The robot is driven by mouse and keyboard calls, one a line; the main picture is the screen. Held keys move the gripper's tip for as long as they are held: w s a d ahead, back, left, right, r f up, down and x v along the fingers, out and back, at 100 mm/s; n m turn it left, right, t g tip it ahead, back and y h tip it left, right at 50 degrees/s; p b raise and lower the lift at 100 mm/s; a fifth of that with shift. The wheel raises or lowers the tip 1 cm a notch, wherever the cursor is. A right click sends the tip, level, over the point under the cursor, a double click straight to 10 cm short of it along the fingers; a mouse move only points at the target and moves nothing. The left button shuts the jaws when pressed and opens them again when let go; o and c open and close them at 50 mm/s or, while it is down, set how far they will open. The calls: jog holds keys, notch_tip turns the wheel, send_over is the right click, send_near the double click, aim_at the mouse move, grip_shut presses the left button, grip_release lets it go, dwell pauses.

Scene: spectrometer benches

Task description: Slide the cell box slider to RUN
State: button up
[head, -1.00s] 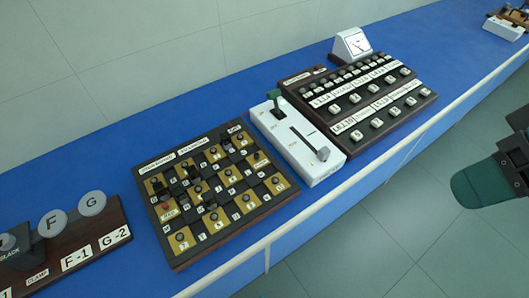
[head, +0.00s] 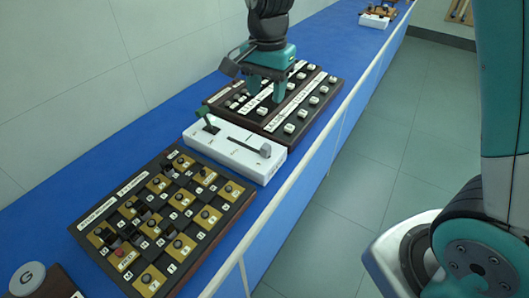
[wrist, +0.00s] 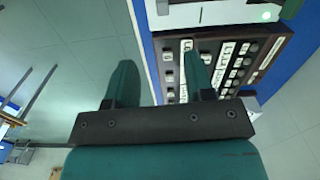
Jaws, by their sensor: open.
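The white cell box (head: 228,153) stands on the blue bench in the head view. It has a long dark slot with a grey slider knob (head: 265,150) at the slot's right end, and a green lever (head: 207,123) at its left. No RUN label is readable. Part of the white box (wrist: 215,14) shows at the top of the wrist view. My gripper (head: 264,92) points down over the dark key panel just behind the box, apart from the slider. Its two teal fingers (wrist: 158,65) are spread with nothing between them.
The dark key panel (head: 310,114) with white labels lies under my gripper, beyond the box. A checkered switch board (head: 190,222) sits in front of the box. The pale bench edge (head: 284,206) runs along the right, with open floor (head: 350,205) beyond it.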

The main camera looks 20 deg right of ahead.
aim_at(266, 146)
jog(key=shift+m, duration=0.4)
jog(key=f, duration=0.6)
jog(key=f+p, duration=0.1)
jog(key=f, duration=0.5)
jog(key=w+f+p, duration=0.1)
jog(key=f, duration=0.5)
jog(key=shift+d+f, duration=0.1)
grip_shut()
